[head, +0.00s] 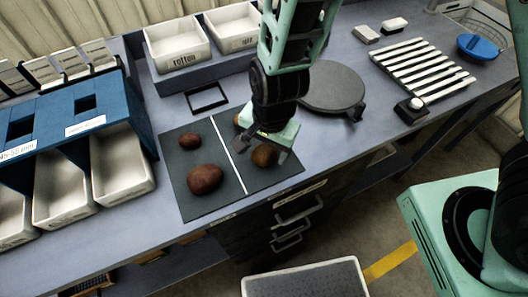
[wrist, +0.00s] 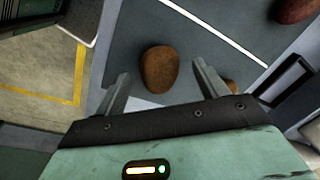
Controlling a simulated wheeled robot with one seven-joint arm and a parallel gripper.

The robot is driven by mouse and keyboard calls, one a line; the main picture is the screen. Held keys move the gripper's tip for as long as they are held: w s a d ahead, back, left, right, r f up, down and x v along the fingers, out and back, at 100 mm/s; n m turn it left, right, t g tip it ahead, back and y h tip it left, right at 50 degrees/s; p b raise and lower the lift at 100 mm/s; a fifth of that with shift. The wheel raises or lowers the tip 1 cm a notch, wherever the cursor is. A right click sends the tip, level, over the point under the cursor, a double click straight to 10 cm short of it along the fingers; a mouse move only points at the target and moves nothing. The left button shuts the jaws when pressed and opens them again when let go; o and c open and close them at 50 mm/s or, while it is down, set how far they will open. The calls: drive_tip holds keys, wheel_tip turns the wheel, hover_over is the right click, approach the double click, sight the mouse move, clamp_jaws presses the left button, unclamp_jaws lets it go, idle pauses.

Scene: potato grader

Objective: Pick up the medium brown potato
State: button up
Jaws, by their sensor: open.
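The brown potato (head: 265,155) lies on the right half of the dark mat, partly covered by my gripper (head: 262,151). In the wrist view this brown potato (wrist: 158,69) shows between the tips of my open fingers (wrist: 160,72), with clear gaps on both sides. My gripper points down over it and holds nothing; its exact height above the mat is hard to tell. A second brown potato (head: 237,118) is mostly hidden behind my arm. Its edge shows beside the right finger in the wrist view (wrist: 231,86).
A white line (head: 229,155) divides the mat (head: 215,209). Two reddish potatoes, one large (head: 205,179) and one small (head: 190,142), lie on its left half. A round dark plate (head: 333,88) stands right of my arm. Labelled white bins (head: 178,45) stand behind; a blue sizing rack (head: 65,115) is left.

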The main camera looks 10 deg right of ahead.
drive_tip(key=shift+a+f, duration=0.1)
drive_tip(key=shift+f, duration=1.1)
drive_tip(key=c, duration=1.1)
